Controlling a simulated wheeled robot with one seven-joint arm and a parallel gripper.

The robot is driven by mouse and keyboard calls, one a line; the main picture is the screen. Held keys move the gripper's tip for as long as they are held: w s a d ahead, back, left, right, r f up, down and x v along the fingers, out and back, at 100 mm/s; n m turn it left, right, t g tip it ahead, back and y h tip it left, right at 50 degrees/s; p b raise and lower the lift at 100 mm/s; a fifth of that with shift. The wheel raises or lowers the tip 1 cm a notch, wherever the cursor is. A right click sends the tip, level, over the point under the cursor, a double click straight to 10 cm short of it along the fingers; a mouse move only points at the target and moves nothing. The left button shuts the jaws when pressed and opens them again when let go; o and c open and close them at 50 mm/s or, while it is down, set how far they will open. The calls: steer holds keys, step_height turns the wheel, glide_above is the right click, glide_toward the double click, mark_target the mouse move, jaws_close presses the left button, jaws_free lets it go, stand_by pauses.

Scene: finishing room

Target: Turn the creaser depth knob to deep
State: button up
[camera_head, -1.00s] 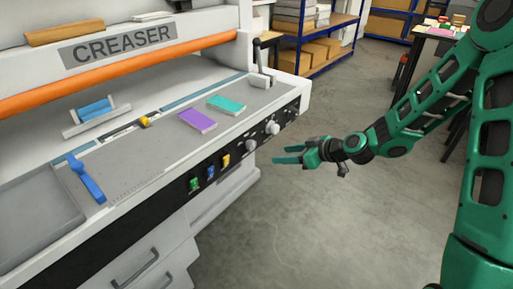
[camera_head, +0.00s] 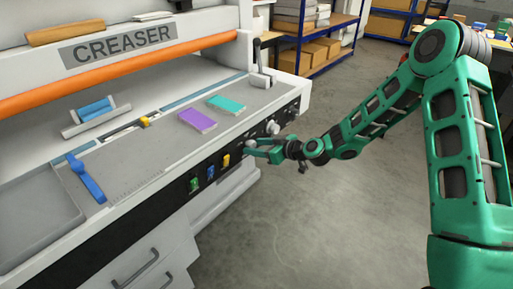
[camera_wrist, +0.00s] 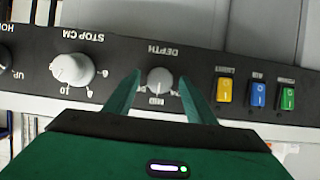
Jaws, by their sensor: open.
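The creaser (camera_head: 118,44) has a black front panel with the small grey depth knob (camera_wrist: 160,80) on it. In the wrist view the panel shows upside down, with the label DEPTH above the knob and MID below it. The labels to either side are largely hidden by my fingers, and I cannot clearly tell where the knob points. My gripper (camera_wrist: 160,84) is open, with one green finger on each side of the knob; I cannot tell whether they touch it. In the head view my gripper (camera_head: 252,151) is at the panel and partly covers the knob.
A larger STOP CM knob (camera_wrist: 72,69) sits beside the depth knob. Yellow (camera_wrist: 224,90), blue (camera_wrist: 256,94) and green (camera_wrist: 288,98) switches are on its other side. Purple (camera_head: 198,120) and teal (camera_head: 226,103) pads lie on the creaser bed. The floor is clear.

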steer(key=shift+w+a+f, duration=0.2)
steer(key=shift+w+a, duration=0.1)
steer(key=shift+a, duration=0.1)
